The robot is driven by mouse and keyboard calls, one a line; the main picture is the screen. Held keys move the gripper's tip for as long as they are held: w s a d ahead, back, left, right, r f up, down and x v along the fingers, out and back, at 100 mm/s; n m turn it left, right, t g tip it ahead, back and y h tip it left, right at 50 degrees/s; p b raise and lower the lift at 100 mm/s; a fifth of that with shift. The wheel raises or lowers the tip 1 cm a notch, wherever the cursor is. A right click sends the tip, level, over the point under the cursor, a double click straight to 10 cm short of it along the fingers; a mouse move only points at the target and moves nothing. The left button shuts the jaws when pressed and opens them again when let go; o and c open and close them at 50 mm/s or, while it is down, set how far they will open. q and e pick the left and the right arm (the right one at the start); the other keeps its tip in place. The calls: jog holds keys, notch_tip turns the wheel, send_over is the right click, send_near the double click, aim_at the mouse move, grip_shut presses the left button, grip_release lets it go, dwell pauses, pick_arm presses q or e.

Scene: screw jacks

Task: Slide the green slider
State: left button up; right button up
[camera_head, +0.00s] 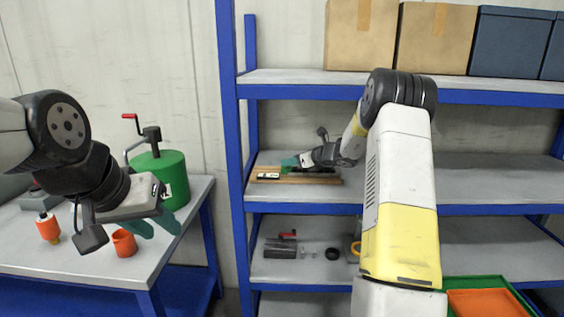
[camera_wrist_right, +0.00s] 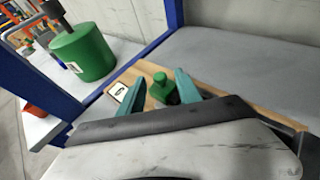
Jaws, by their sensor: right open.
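The green slider (camera_wrist_right: 162,88) is a small upright green block on a wooden board (camera_wrist_right: 235,98) in the right wrist view. My right gripper (camera_wrist_right: 164,92) is open, with one teal finger on each side of the slider. I cannot tell whether either finger touches it. In the head view, the right gripper (camera_head: 297,161) is over the wooden board (camera_head: 325,181) on the middle shelf, and it largely hides the slider. My left gripper (camera_head: 158,227) hangs near the table at left, its teal fingers apart and empty.
The blue shelf post (camera_head: 232,150) stands left of the board. A white table (camera_head: 100,255) holds a green cylinder (camera_head: 160,178) with a red crank and an orange cup (camera_head: 124,243). The middle shelf (camera_head: 490,180) is clear to the right.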

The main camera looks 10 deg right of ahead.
jog(key=shift+w+a+f, duration=0.25)
jog(key=shift+w+a, duration=0.1)
jog(key=shift+w, duration=0.15)
grip_shut()
dwell(1.2)
